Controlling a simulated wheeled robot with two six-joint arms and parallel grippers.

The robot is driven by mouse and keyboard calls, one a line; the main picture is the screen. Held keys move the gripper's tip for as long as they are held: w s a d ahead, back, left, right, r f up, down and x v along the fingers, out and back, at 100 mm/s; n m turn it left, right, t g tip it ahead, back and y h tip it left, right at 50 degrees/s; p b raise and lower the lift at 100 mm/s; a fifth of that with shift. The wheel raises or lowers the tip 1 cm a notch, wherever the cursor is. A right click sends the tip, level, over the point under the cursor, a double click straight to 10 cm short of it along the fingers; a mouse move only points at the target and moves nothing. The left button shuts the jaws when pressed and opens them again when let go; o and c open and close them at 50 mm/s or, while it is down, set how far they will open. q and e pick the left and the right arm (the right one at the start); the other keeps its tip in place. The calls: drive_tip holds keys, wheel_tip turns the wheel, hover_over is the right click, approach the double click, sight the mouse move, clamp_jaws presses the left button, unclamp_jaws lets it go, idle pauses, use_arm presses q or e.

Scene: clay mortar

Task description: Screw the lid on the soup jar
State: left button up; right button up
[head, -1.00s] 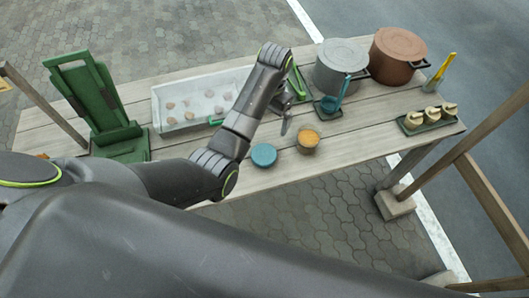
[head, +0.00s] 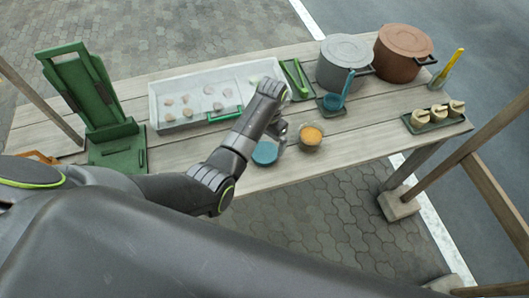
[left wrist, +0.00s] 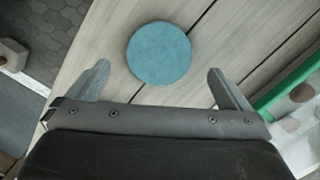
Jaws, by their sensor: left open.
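A round blue lid (head: 265,152) lies flat on the wooden table near its front edge. In the left wrist view the lid (left wrist: 159,53) lies ahead of the fingertips, centred between them and not touched. The soup jar (head: 310,138), with orange contents and no lid on it, stands upright just right of the lid. My left gripper (left wrist: 158,77) is open and empty above the table. In the head view the left gripper (head: 279,133) is behind the lid and close to the jar, partly hidden by its own wrist. My right gripper is not in view.
A white tray (head: 160,127) with several round pieces and a green handle is behind. A green stand (head: 95,100) is left.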

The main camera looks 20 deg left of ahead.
sight(264, 151)
use_arm(q)
drive_tip(key=shift+f, duration=0.15)
drive_tip(key=shift+f, duration=0.25)
drive_tip(key=shift+s+f+p, duration=0.15)
drive_tip(key=shift+f, duration=1)
drive_tip(key=shift+s+f+p, duration=0.1)
drive_tip(key=shift+f+p, duration=0.05)
drive_tip(key=shift+f, duration=0.95)
drive_tip(key=c, duration=0.9)
drive_tip(key=shift+c, duration=0.2)
wheel_tip(264, 151, up, 10)
